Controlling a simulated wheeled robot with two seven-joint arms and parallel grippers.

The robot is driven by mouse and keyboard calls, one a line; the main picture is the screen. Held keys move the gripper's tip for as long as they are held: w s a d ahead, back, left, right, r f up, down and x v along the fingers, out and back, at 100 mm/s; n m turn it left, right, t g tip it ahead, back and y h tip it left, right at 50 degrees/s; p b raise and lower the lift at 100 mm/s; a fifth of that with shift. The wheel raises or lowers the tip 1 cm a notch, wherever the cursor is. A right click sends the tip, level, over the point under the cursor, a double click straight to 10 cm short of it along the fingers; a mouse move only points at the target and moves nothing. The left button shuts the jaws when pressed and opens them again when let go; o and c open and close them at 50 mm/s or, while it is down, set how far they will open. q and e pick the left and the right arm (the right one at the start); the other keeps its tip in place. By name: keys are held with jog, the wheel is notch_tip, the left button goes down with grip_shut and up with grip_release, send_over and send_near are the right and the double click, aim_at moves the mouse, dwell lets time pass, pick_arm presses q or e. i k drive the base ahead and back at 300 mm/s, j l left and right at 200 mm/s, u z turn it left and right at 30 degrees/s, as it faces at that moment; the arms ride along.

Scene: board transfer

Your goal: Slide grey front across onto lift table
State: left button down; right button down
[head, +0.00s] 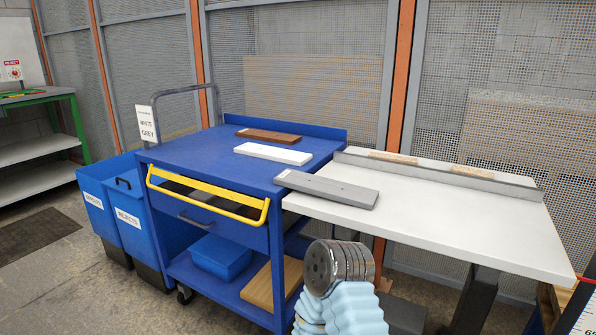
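The grey front (335,190) is a flat grey board. Its left end lies over the right edge of the blue cart top (205,153), and most of its length lies over the left part of the white lift table (470,215). It looks about level; whether it touches the table top along its length I cannot tell. A white board (272,153) and a brown board (268,136) lie on the cart behind it. Neither of my grippers shows. A round metal end with a pale blue ribbed sleeve, apparently part of my arm, rises at bottom centre, in front of the table.
The lift table has a raised grey rail (440,176) along its back; its middle and right are clear. The cart has a yellow handle (208,197) in front and a sign (147,124) behind. Blue bins (128,215) stand at left. A blue tray (221,257) sits on the lower shelf.

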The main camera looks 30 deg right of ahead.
aim_at(363, 197)
jog(key=i+j+z, duration=0.1)
jog(key=z, duration=0.25)
jog(key=i+j+z, duration=0.1)
jog(key=j+z, duration=0.15)
jog(key=z, duration=0.15)
jog(key=i+j+z, duration=0.1)
jog(key=j+z, duration=0.25)
jog(key=l, duration=0.1)
